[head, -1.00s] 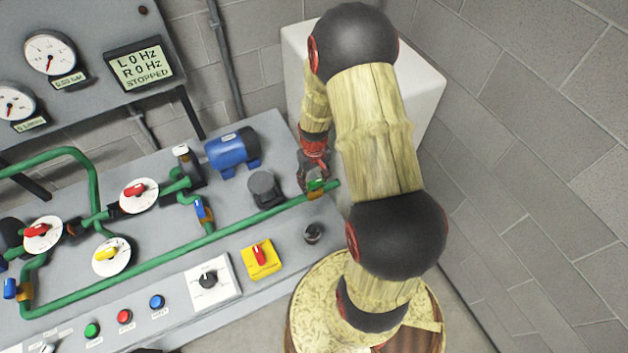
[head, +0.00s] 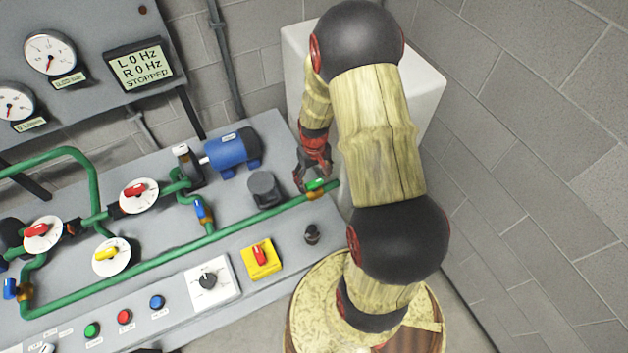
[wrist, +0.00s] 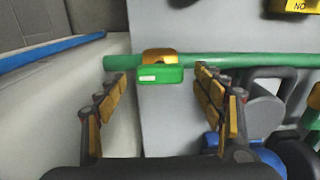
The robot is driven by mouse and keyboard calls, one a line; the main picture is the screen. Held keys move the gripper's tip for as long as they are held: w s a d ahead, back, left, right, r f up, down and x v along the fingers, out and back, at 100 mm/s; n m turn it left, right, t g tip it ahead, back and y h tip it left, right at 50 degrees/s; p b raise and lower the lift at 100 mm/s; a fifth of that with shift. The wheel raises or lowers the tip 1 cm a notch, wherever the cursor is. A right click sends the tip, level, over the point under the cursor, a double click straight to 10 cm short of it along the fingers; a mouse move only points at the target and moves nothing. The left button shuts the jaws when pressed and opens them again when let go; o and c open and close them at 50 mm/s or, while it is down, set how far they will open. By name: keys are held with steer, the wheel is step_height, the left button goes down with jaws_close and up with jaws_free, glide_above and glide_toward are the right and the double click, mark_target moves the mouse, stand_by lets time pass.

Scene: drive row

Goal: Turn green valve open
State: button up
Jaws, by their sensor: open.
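The green valve handle (head: 314,184) sits on a brass valve body (head: 314,194) near the right end of the long green pipe. In the wrist view the green handle (wrist: 160,75) lies along the pipe, in front of the brass body (wrist: 159,55). My gripper (wrist: 155,85) is open, with one finger on each side of the handle and a gap to both. In the head view my gripper (head: 311,178) is just behind the handle, and its fingertips are partly hard to make out.
The green pipe (head: 150,262) runs along the grey bench. A yellow switch plate (head: 261,258) and a dark knob (head: 312,233) are nearer. A white block (head: 430,95) stands behind my arm.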

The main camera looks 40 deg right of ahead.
mark_target(314, 182)
step_height(314, 182, up, 11)
steer(key=shift+f, duration=0.2)
stand_by(0.5)
steer(key=s+a+r+n+t, duration=0.1)
steer(key=s+a+r+t, duration=0.1)
steer(key=s+a+r, duration=0.2)
steer(key=s+a+r+n+t+b, duration=0.1)
steer(key=s+a+r, duration=0.3)
steer(key=a+r, duration=0.5)
steer(key=s+a+r+t+b, duration=0.1)
steer(key=s+a+r+t, duration=0.1)
steer(key=s+a+r, duration=0.2)
steer(key=a+r, duration=0.3)
steer(key=r, duration=0.4)
steer(key=shift+s+a+r+n+t, duration=0.2)
steer(key=shift+r+n+t, duration=0.1)
steer(key=shift+n, duration=0.1)
